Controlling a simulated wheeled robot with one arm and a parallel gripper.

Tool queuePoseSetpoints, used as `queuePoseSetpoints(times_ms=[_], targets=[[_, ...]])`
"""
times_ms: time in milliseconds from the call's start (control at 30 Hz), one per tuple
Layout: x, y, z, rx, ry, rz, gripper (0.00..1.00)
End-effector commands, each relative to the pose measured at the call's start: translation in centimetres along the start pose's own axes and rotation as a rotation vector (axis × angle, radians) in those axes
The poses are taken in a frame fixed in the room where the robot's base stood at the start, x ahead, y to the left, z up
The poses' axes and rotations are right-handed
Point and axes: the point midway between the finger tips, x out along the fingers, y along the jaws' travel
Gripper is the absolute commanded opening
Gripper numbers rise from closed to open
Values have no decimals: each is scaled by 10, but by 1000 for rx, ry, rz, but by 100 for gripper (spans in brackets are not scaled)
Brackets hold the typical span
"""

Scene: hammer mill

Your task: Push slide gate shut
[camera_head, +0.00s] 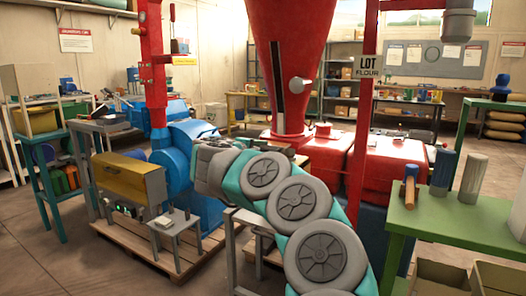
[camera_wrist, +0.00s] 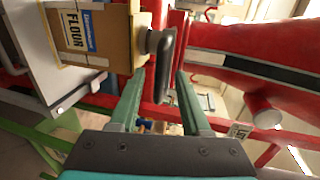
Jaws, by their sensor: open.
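In the wrist view a dark grey bar handle (camera_wrist: 167,65) on a round stem stands out in front of a brown box-like part; it looks like the slide gate's handle, but I cannot be sure. My gripper (camera_wrist: 160,74) is open, with one green finger on each side of the handle's lower part in the picture. I cannot tell whether either finger touches it. In the head view my arm reaches toward the foot of the red hopper (camera_head: 293,55), and the gate there is too small and partly hidden to make out.
The brown part bears a FLOUR label (camera_wrist: 83,30). A red post (camera_head: 362,140) with a LOT FLOUR sign stands right of my arm. A green table (camera_head: 455,222) is at the right, and a small grey stool (camera_head: 172,222) stands at the lower left.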

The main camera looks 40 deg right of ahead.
Motion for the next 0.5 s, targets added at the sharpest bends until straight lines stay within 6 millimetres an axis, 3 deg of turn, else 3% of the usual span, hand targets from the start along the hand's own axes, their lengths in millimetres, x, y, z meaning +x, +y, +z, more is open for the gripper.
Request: queuePoseSetpoints(times_ms=[133, 400, 500], targets=[[16, 1, 0, -2, 3, 0, 47], [18, 1, 0, -2, -1, 0, 47], [18, 1, 0, -2, -1, 0, 36]])
